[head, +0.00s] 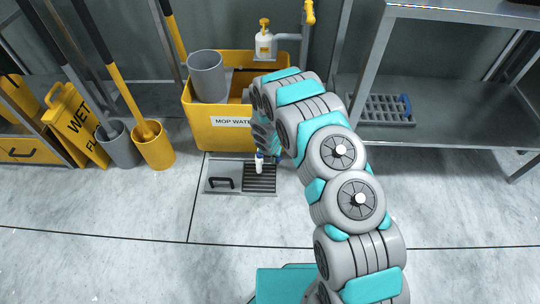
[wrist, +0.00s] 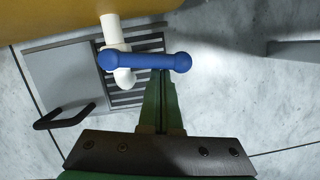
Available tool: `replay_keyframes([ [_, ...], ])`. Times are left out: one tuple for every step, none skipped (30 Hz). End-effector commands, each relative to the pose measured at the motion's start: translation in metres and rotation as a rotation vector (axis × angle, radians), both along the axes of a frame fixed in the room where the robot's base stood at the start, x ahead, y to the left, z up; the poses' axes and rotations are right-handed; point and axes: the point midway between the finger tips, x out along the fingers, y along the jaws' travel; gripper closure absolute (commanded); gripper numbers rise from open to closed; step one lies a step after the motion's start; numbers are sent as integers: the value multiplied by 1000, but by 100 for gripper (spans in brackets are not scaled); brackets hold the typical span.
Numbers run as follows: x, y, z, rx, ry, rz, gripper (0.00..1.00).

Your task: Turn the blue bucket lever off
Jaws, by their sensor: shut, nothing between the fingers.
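The blue lever (wrist: 145,61) lies across the white spout (wrist: 111,32) in the wrist view, with a rounded knob at each end. In the head view the white spout (head: 259,167) is small, low in front of the yellow mop-water bucket (head: 196,128). The bucket's yellow wall (wrist: 60,14) fills the top left of the wrist view. My gripper (wrist: 162,74) is shut and empty, its green fingertips close to the lever's right half. I cannot tell whether they touch it. In the head view my arm hides most of the gripper and the bucket's right side.
A floor plate (head: 213,178) with a black handle (head: 221,184) and a drain grate (head: 260,180) lies below the spout. A grey bucket (head: 207,76) and a soap bottle (head: 265,42) stand above the yellow one. A yellow wet-floor sign (head: 75,125) stands left. A steel shelf (head: 450,125) is right.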

Motion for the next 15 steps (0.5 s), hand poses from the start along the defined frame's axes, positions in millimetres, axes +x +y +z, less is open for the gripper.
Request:
replay_keyframes([
  [2, -1, 5, 0, -1, -1, 100],
  [3, -2, 5, 0, -1, -1, 100],
  [3, -3, 4, 0, 0, -1, 100],
  [3, -3, 3, 0, 1, -1, 100],
  [4, -4, 2, 0, 1, -1, 100],
  [4, -4, 2, -1, 2, -1, 100],
  [4, -4, 1, -1, 2, -1, 100],
  [4, -4, 1, -1, 2, -1, 100],
  [5, -4, 0, -1, 2, -1, 100],
  [5, -5, 0, -1, 2, -1, 100],
  [5, -5, 0, -1, 2, -1, 100],
  [6, -5, 0, -1, 1, -1, 100],
  [6, -5, 0, -1, 1, -1, 100],
  [6, -5, -1, -1, 1, -1, 100],
  [6, -5, -1, -1, 1, -1, 100],
])
